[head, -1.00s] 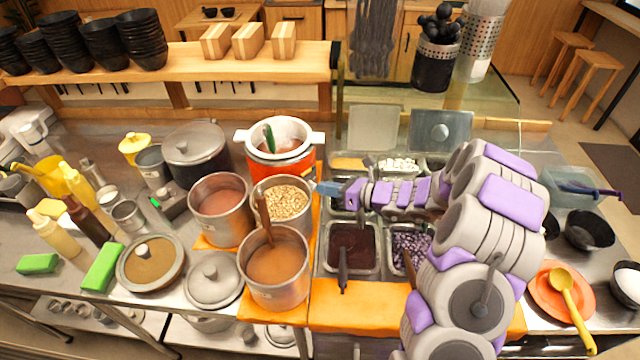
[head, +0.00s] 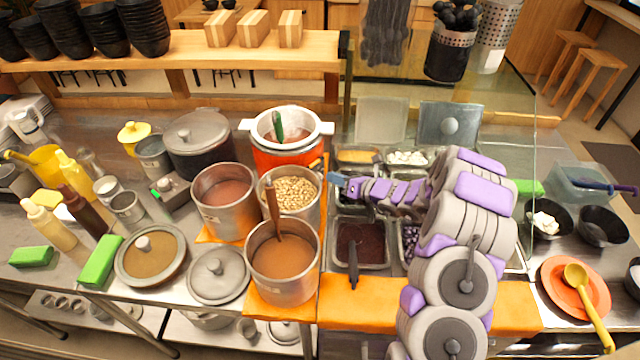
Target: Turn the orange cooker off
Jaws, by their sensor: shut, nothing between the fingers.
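The orange cooker (head: 274,161) stands behind the metal pots, with a white rim and two white side handles. A green-handled utensil (head: 277,124) rests in the reddish contents inside it. My gripper (head: 333,181) is shut and empty. It is just right of and in front of the cooker, by the edge of the topping trays, and appears apart from the cooker. A switch or knob on the cooker is not clear to see; its lower front is hidden by the pots.
A pot of beans (head: 292,188) and a pot of brown liquid with a ladle (head: 283,262) stand in front of the cooker. A dark lidded pot (head: 197,140) is to its left. Topping trays (head: 363,245) lie under my arm. A glass pane stands at the right.

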